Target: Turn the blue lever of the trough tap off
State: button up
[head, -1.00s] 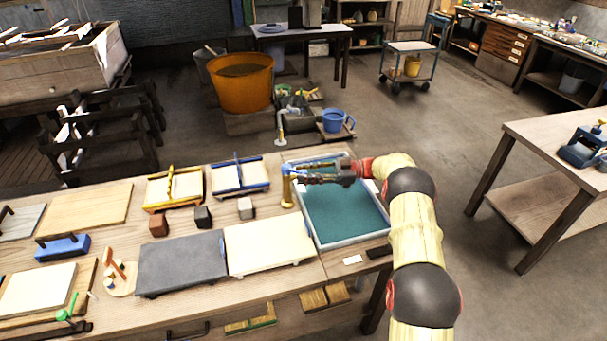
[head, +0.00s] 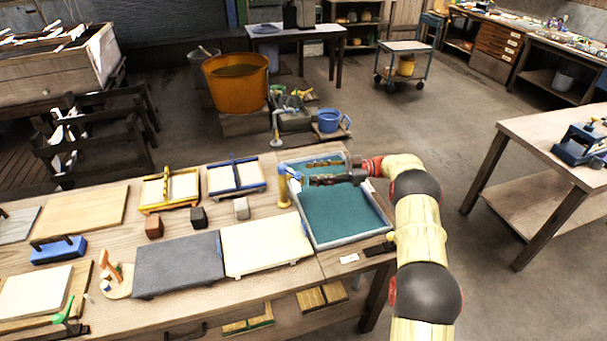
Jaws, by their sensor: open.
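The trough (head: 383,222) is a grey-rimmed tray of teal water at the right end of the workbench. The yellow trough tap (head: 284,190) stands upright at its left edge. The small blue lever (head: 291,171) shows at the top of the tap. My gripper (head: 309,173) reaches in from the right over the far part of the trough. It is open, its dark fingers pointing left, with the tips close to the lever. Nothing is seen held. Whether a fingertip touches the lever is too small to tell.
Two moulds, yellow-framed (head: 170,188) and blue-framed (head: 237,177), lie left of the tap. Small blocks (head: 198,217) and a cream board (head: 262,244) lie nearer. An orange tub (head: 236,82) and a blue bucket (head: 329,121) stand beyond the bench.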

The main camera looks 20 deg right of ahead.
jog(key=s+d, duration=0.1)
jog(key=d, duration=0.5)
jog(key=shift+s+d, duration=0.1)
jog(key=shift+c, duration=0.2)
